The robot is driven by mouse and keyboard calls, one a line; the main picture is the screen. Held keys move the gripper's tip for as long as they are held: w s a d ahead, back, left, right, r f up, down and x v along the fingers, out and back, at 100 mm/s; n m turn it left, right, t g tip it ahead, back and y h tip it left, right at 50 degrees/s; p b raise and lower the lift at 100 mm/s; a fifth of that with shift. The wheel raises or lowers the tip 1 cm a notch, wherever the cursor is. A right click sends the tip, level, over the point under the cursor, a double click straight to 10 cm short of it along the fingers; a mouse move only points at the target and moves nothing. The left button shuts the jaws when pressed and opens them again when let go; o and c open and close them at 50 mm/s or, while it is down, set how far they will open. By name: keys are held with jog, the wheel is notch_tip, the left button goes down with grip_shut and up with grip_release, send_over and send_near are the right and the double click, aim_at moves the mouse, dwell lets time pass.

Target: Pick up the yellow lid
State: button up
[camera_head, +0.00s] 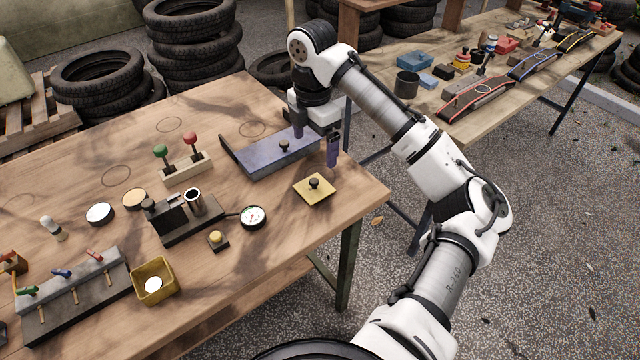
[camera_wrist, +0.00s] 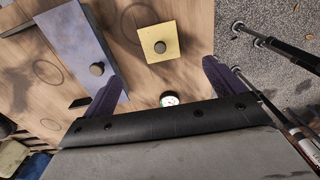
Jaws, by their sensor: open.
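The yellow lid (camera_head: 314,190) is a flat square plate with a dark round knob on top. It lies on the wooden table (camera_head: 95,173) near its right corner. In the wrist view the yellow lid (camera_wrist: 158,41) shows ahead of the jaws, roughly between their lines. My gripper (camera_head: 316,145) is open and empty, above the table and behind the lid, over the right end of a blue-purple panel. Its two purple fingers also show in the wrist view (camera_wrist: 162,78), spread wide. Nothing touches the lid.
The blue-purple panel (camera_head: 268,154) with a dark knob lies just behind the lid. A dial gauge (camera_head: 253,216) and a black block fixture (camera_head: 186,219) stand to the left. A base with green and red levers (camera_head: 186,171) is farther back. The table edge is close on the lid's right.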

send_over(313, 181)
notch_tip(313, 181, down, 7)
jog(key=shift+w+r, duration=0.15)
jog(key=shift+r, duration=0.05)
jog(key=f+p, duration=0.1)
jog(key=f, duration=0.1)
jog(key=f+p, duration=0.1)
jog(key=f, duration=0.2)
jog(key=shift+s+f, duration=0.2)
jog(key=shift+f, duration=0.1)
jog(key=shift+c, duration=0.2)
jog(key=c, duration=1)
jog(key=shift+r, duration=0.15)
